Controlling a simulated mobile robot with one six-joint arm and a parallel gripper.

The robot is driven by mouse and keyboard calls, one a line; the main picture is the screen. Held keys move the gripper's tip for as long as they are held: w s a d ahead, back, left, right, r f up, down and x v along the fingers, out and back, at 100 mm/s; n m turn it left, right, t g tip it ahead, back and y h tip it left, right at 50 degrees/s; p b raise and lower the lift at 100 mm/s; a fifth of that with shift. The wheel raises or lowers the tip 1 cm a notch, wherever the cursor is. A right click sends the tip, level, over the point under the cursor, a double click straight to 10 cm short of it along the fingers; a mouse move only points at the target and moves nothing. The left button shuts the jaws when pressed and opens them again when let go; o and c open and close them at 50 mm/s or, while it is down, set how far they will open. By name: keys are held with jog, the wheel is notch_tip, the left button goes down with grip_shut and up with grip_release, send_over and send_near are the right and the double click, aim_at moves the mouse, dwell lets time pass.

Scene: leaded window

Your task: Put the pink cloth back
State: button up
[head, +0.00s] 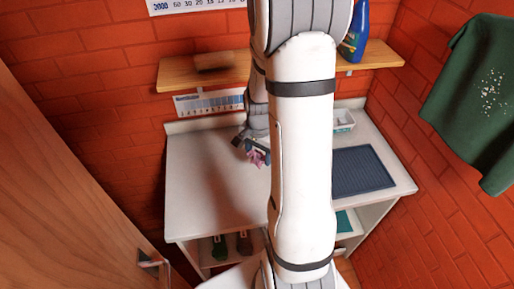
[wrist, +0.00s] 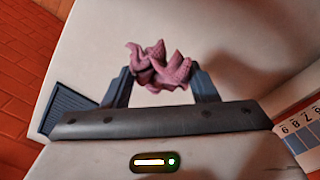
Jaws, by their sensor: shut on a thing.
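The pink cloth (wrist: 160,68) is a crumpled bundle between the two fingers of my gripper (wrist: 162,82). My gripper is shut on it, and folds of it stick out past the fingertips. In the head view the cloth (head: 256,157) shows small, over the white worktop (head: 205,195), beside my gripper (head: 260,152). I cannot tell its exact height above the worktop. My arm hides the middle of the worktop in the head view.
A blue ribbed mat (head: 362,171) lies on the worktop's right, with a white tray (head: 343,120) behind it. A wooden shelf (head: 190,73) holds a brown object and a blue bottle (head: 355,35). A green cloth (head: 475,95) hangs at right. The worktop's left is clear.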

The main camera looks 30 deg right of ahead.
jog(key=shift+s+a+f+b, duration=0.1)
jog(key=shift+f+b, duration=2.35)
jog(key=shift+f, duration=1.75)
jog(key=o, duration=1)
jog(key=shift+r, duration=0.15)
jog(key=shift+r, duration=0.35)
notch_tip(320, 180, up, 7)
jog(key=shift+f+b, duration=0.1)
jog(key=shift+b, duration=0.45)
